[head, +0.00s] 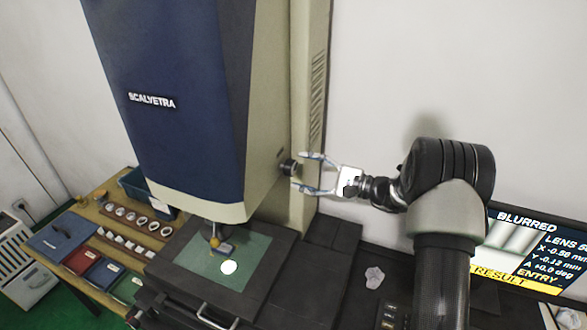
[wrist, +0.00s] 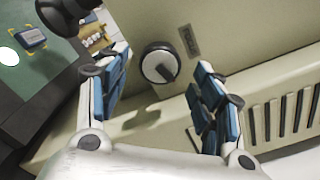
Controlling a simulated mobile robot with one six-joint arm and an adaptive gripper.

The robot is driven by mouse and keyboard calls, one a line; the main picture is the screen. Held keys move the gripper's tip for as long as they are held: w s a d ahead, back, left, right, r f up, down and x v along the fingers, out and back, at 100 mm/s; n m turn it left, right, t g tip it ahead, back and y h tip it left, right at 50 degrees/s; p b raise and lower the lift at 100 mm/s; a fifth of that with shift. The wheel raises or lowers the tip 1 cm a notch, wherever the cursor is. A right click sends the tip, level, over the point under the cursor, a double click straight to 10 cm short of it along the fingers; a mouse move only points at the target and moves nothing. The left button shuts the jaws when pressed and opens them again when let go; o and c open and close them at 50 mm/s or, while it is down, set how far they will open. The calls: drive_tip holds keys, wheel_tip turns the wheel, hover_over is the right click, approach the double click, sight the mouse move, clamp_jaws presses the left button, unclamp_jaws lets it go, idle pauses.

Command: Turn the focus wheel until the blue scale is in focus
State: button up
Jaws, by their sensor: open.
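The focus wheel (head: 288,167) is a dark knob on the right side of the tall blue and cream machine. In the wrist view the wheel shows ahead, between and beyond the fingers of my gripper (wrist: 164,85), with no visible contact. The screen (head: 530,250) at the lower right reads "BLURRED" and shows smeared grey bands; no blue scale can be made out.
A dark stage with a green plate (head: 254,247) and a lit spot lies under the machine's head. A wooden table (head: 97,207) at left holds several rings and coloured trays. A crumpled pale object (head: 374,277) lies on the dark bench. Vent slots (wrist: 285,115) lie right of the wheel.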

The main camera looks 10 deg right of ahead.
sight(293, 169)
drive_tip(key=shift+x, duration=1.85)
drive_tip(key=shift+c, duration=0.3)
drive_tip(key=c, duration=1)
